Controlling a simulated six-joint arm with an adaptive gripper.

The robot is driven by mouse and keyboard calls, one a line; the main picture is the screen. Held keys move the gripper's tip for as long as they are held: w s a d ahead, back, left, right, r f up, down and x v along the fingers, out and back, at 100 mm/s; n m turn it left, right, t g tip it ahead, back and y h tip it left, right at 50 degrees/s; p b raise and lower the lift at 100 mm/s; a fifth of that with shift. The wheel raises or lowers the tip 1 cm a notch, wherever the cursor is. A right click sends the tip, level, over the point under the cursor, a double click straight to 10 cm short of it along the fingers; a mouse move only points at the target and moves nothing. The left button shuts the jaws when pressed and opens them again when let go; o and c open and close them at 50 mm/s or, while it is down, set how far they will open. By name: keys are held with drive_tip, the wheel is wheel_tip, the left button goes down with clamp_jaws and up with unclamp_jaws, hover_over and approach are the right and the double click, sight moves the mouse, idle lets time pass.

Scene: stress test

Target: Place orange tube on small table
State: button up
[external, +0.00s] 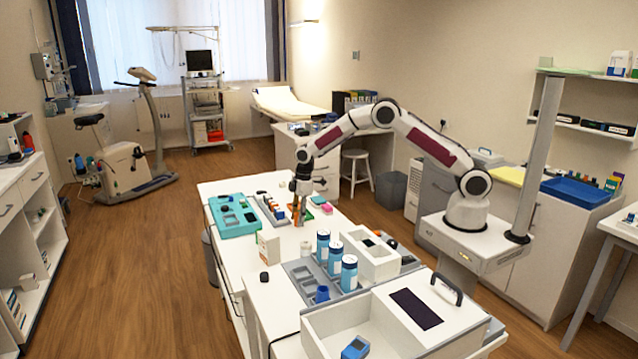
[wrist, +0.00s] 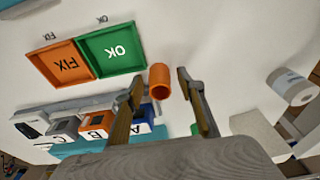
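The orange tube (wrist: 160,82) stands out in the wrist view just beyond and between my gripper's fingertips, with a gap on each side. It looks like a short cylinder with its round end toward the camera. My gripper (wrist: 158,88) is open and empty around its line. In the external view my gripper (external: 301,194) points down low over the white worktop (external: 345,228); the tube is hard to make out there beside the fingers. I cannot tell which surface is the small table.
A green OK tray (wrist: 110,48) and an orange FIX tray (wrist: 64,64) lie beside the tube. Boxes marked A (wrist: 98,122) and B (wrist: 64,127) stand near the left finger. Blue bottles (external: 349,272) and a white box (external: 268,246) stand on the near worktop.

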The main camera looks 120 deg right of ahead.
drive_tip(key=shift+s+r, duration=0.2)
drive_tip(key=shift+r, duration=1.05)
drive_tip(key=shift+s+r, duration=0.15)
drive_tip(key=shift+r, duration=1.15)
drive_tip(key=shift+s+r, duration=0.2)
drive_tip(key=shift+r, duration=1.05)
drive_tip(key=shift+w+a+r, duration=0.1)
drive_tip(key=shift+a+r, duration=0.2)
drive_tip(key=shift+r, duration=0.05)
drive_tip(key=s+a+r+t, duration=0.1)
drive_tip(key=s+a+r, duration=0.3)
drive_tip(key=a+r, duration=0.7)
drive_tip(key=s+a+r+t, duration=0.1)
drive_tip(key=s+a+r, duration=0.3)
drive_tip(key=a+r, duration=0.65)
drive_tip(key=s+a+f+t, duration=0.1)
drive_tip(key=s+a+f, duration=0.1)
drive_tip(key=s+a, duration=1.5)
drive_tip(key=shift+s+a+f+t, duration=0.2)
drive_tip(key=shift+s+f+t, duration=0.2)
drive_tip(key=shift+s, duration=1.45)
